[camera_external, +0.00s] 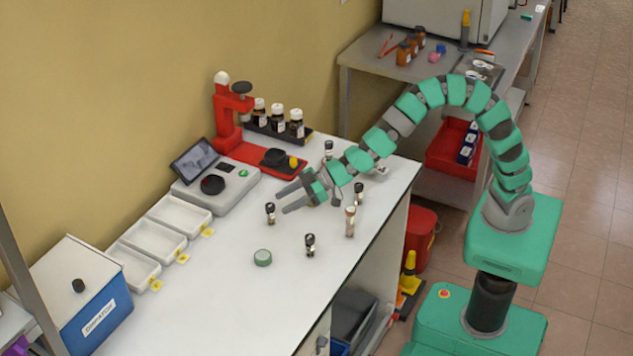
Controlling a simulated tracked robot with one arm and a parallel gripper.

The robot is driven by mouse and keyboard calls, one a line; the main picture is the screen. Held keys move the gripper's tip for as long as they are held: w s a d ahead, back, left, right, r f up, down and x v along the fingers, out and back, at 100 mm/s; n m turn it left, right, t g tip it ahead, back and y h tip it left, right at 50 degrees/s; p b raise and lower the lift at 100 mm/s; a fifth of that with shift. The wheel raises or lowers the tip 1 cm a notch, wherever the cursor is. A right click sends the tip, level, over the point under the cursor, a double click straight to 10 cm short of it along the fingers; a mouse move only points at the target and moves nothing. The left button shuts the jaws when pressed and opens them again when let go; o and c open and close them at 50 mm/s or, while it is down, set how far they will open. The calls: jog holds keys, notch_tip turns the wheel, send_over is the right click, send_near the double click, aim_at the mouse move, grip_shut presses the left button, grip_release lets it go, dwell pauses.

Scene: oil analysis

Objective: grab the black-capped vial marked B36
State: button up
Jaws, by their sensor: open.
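Several small dark vials with black caps stand upright on the white bench (215,290): a left one (270,214), a front one (310,245), a right one (359,194) and a back one (328,150). A vial with a paler cap (350,222) stands near the right edge. The labels are too small to read, so I cannot tell which vial is B36. My gripper (282,199) is open and empty, its fingers pointing left. In the picture its tips lie just above the left vial; I cannot tell the height gap.
A round green-rimmed dish (262,257) lies on the bench. White trays (156,241), a device with a screen (214,184) and a red stand (226,115) line the wall side. Brown bottles (278,120) stand in a rack. The bench front is clear.

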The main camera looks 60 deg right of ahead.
aim_at(270, 205)
jog(key=shift+w+b+x, duration=0.2)
jog(key=shift+b+x, duration=0.4)
jog(key=shift+x, duration=2.15)
jog(key=shift+d+r, duration=0.15)
jog(key=shift+r, duration=0.05)
jog(key=c, duration=1.1)
